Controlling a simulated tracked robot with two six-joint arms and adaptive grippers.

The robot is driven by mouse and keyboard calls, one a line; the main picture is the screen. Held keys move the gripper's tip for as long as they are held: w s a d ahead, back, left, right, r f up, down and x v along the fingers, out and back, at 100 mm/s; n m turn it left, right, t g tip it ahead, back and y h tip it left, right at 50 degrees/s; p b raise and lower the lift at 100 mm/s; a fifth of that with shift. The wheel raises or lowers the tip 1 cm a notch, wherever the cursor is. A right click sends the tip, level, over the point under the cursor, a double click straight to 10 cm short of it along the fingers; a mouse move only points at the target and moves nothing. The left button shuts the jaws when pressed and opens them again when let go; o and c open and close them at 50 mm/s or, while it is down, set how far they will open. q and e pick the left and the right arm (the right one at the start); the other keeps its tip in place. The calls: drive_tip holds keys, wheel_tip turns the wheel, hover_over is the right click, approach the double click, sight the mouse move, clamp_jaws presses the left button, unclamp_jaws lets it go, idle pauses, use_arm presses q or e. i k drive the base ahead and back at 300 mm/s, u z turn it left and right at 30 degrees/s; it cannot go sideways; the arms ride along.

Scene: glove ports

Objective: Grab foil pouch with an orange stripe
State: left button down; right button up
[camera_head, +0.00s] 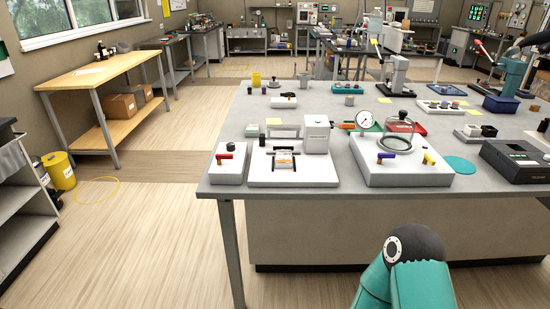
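A small pale pouch with an orange band (284,157) lies in a black frame on the white bench device (262,178) near the front left of the grey bench. It is small in the view, so I cannot tell whether it is foil. A teal link of one of my arms, with a dark rounded joint, shows at the bottom right, in front of the bench and apart from the pouch. Neither of my grippers shows in the view.
Right of the pouch stand a tall white block (317,134), a round gauge (363,119) and a clear-domed white unit (400,143). A white box with a red lever (227,160) stands left.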

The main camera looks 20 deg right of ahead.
sight(284, 158)
drive_tip(key=i, duration=0.85)
drive_tip(key=z, duration=0.05)
